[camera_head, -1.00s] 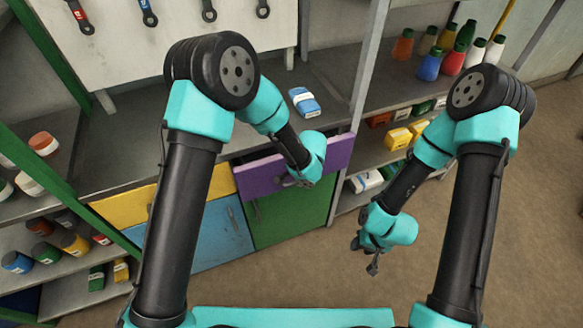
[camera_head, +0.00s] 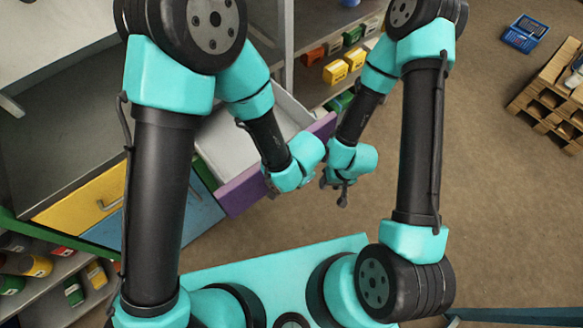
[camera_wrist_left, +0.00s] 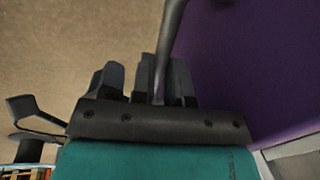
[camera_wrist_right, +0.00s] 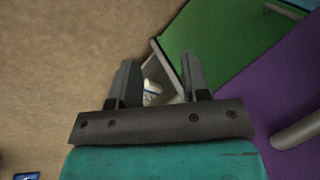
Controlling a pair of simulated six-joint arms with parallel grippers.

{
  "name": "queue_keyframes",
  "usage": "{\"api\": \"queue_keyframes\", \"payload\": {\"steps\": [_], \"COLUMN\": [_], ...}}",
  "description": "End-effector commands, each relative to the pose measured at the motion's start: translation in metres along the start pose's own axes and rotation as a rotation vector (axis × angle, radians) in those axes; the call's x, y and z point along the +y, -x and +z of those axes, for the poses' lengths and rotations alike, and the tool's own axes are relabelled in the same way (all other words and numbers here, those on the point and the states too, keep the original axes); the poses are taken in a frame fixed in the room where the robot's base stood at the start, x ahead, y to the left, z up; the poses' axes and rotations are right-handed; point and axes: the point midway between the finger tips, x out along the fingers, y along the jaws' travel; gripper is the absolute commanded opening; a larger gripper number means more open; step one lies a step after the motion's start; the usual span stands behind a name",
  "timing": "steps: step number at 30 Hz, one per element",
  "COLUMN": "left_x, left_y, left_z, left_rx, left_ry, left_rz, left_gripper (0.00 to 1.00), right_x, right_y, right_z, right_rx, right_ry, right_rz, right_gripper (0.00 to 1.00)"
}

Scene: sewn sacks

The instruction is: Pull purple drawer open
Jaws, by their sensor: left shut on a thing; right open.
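The purple drawer (camera_head: 240,192) stands pulled out of the bench, its light grey interior (camera_head: 218,140) showing. Its purple front fills the right side of the left wrist view (camera_wrist_left: 255,65) and also shows in the right wrist view (camera_wrist_right: 262,105). My left gripper (camera_head: 270,190) is at the drawer front, shut on the grey bar handle (camera_wrist_left: 172,40), which passes between its fingers. My right gripper (camera_head: 342,195) is open and empty, just right of the drawer front and apart from it. Part of the handle (camera_wrist_right: 298,132) shows in the right wrist view.
A yellow drawer (camera_head: 75,208) and a blue panel (camera_head: 160,225) are left of the purple drawer. A green panel (camera_wrist_right: 225,45) lies beside it in the right wrist view. Shelves with yellow boxes (camera_head: 335,72) stand behind. A wooden pallet (camera_head: 548,100) is far right; the floor between is clear.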

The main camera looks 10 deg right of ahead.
Motion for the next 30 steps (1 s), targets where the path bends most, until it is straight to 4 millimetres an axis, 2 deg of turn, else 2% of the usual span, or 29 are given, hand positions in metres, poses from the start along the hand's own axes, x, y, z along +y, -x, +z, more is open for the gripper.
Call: {"api": "queue_keyframes", "payload": {"steps": [8, 9, 16, 25, 30], "left_x": [-0.0001, -0.0001, -0.0003, -0.0003, -0.0005], "left_y": [0.0001, 0.0001, 0.0000, 0.0010, 0.0091], "left_z": [-0.0006, -0.0006, -0.0005, -0.0006, -0.0011], "left_rx": [0.001, 0.001, 0.001, 0.001, 0.002], "left_ry": [0.000, 0.000, 0.000, 0.000, 0.000], "left_rz": [0.000, 0.000, 0.000, 0.000, -0.001], "left_gripper": [0.00, 0.17, 0.39, 0.40, 0.40], "right_x": [-0.0001, -0.0001, -0.0001, -0.0001, -0.0001], "right_y": [0.0000, 0.0000, 0.0000, 0.0000, 0.0000], "right_z": [-0.0001, 0.0000, 0.0000, 0.0000, 0.0000], "right_rx": [0.000, 0.000, 0.000, 0.000, 0.000], "right_ry": [0.000, 0.000, 0.000, 0.000, 0.000], "right_rz": [0.000, 0.000, 0.000, 0.000, 0.000], "right_gripper": [0.43, 0.43, 0.43, 0.43, 0.43]}}
